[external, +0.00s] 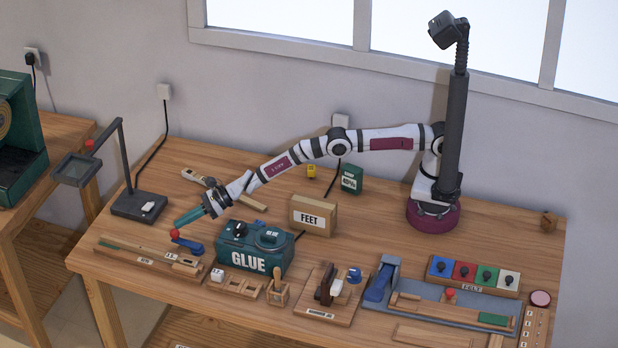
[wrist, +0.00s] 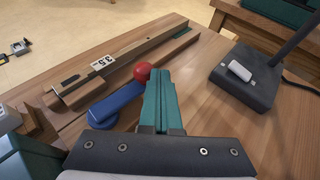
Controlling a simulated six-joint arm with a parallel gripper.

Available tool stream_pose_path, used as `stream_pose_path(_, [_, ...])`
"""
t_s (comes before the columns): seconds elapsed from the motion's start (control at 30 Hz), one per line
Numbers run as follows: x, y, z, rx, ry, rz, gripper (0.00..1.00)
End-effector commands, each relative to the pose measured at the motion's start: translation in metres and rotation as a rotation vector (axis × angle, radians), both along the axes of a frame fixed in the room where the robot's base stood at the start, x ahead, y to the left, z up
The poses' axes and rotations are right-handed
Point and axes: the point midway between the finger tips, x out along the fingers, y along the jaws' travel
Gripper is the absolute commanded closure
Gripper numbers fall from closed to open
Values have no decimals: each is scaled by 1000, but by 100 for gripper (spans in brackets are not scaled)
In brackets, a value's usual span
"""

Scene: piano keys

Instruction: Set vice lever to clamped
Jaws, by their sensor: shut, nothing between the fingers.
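A blue lever (external: 190,247) with a red ball knob (external: 174,234) sits at the front left of the bench, beside a long wooden fixture (external: 140,256). In the wrist view the blue lever (wrist: 117,105) lies flat, its red ball (wrist: 142,72) at the far end, next to the fixture's rail (wrist: 130,62). My gripper (external: 178,222) is shut and empty, its teal fingers pointing down towards the left. In the wrist view the fingertips (wrist: 158,73) are just right of the red ball. I cannot tell whether they touch it.
The green GLUE box (external: 250,249) stands right of the lever. A lamp with a dark base (external: 140,205) stands behind it to the left. The FEET box (external: 313,215) is farther back. Another fixture with a red knob (external: 450,294) lies at the right. Bare wood surrounds the lamp base.

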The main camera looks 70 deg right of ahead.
Motion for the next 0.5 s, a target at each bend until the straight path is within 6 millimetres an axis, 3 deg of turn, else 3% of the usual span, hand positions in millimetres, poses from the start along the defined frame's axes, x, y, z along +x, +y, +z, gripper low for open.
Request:
stream_pose_path(0.33, [-1, 2, 1, 2, -1, 4, 100])
stream_pose_path(0.5, [-4, -10, 6, 2, 2, 2, 100])
